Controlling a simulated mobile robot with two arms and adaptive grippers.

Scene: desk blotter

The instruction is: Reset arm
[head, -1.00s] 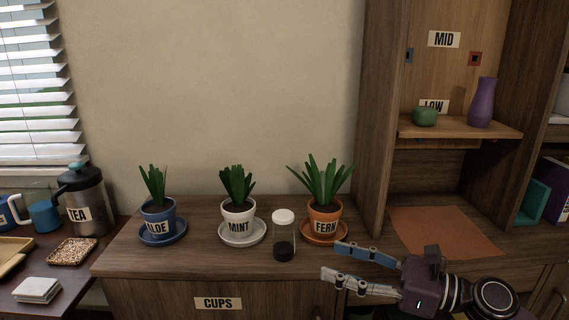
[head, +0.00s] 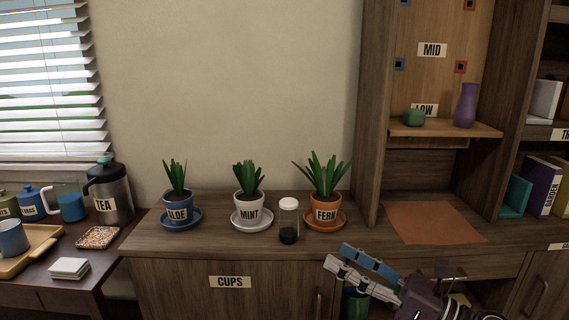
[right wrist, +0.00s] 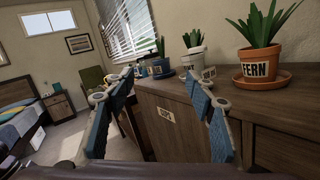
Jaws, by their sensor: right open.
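My right gripper (head: 352,268) is at the lower right of the head view, in front of the cabinet front and below the orange mat. It is open and empty. In the right wrist view its two blue-padded fingers (right wrist: 160,115) stand apart with nothing between them. My left gripper is not in view. The aloe pot (head: 177,211), mint pot (head: 249,212) and fern pot (head: 326,212) stand upright on saucers on the cabinet top.
The wooden cabinet (head: 180,281) bears a CUPS label. An orange mat (head: 430,222) lies under a shelf (head: 450,129) with a green bowl (head: 413,118) and a purple vase (head: 466,105). A side table at left holds a tea pot (head: 110,194) and a tray (head: 36,260).

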